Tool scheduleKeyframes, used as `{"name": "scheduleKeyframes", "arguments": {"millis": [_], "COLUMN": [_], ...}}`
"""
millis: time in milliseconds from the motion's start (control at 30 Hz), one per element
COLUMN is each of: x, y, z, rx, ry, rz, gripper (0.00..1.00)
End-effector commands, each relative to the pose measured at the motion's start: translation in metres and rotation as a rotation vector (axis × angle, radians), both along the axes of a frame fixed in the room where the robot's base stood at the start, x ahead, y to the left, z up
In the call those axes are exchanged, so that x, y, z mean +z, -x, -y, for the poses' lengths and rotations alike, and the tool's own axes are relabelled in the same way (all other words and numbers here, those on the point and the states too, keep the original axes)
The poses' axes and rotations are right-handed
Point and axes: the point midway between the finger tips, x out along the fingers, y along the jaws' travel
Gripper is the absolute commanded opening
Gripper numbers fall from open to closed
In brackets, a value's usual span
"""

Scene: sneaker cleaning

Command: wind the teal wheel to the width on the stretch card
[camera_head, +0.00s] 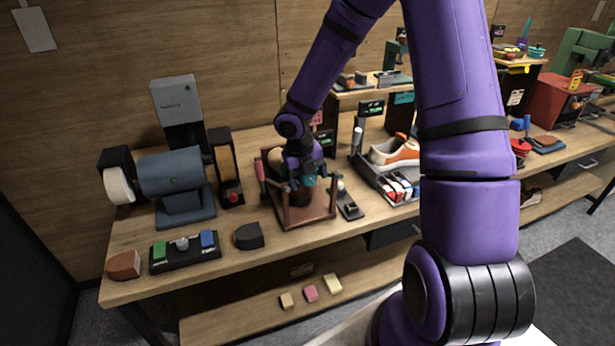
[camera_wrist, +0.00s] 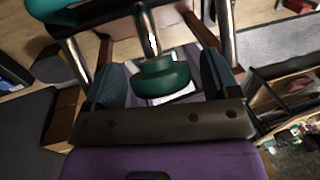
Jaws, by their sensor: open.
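The teal wheel (camera_wrist: 163,78) is in the middle of the wrist view, on a metal rod. My gripper (camera_wrist: 162,82) is open, with one dark finger to the left of the wheel and one to the right. Gaps show between the fingers and the wheel; contact is not visible. In the head view my gripper (camera_head: 304,182) points down into the reddish-brown stretcher frame (camera_head: 308,216) on the bench. My wrist hides most of the wheel there. A small pink card (camera_head: 317,118) stands behind the frame; its writing is too small to read, and I cannot tell whether it is the stretch card.
Left of the frame stand a blue-grey drum machine (camera_head: 172,172) and a button box (camera_head: 185,250) with green and blue buttons. A rack with an orange-and-white sneaker (camera_head: 394,152) is close on the right. Metal posts (camera_wrist: 226,32) flank the wheel.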

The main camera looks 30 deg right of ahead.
Motion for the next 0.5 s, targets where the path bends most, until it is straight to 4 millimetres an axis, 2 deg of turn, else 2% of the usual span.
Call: {"name": "scheduleKeyframes", "arguments": {"millis": [233,267,433,467,500], "x": [-0.0006,-0.0006,-0.0005,-0.0005,-0.0005], "y": [-0.0001,-0.0001,-0.0001,-0.0002,-0.0001], "z": [0.0001,0.0001,0.0002,0.0002,0.0002], "rx": [0.000,0.000,-0.001,-0.001,-0.001], "ry": [0.000,0.000,0.000,0.000,0.000], "rz": [0.000,0.000,0.000,0.001,0.000], "gripper": [0.81,0.77,0.38,0.32,0.33]}}
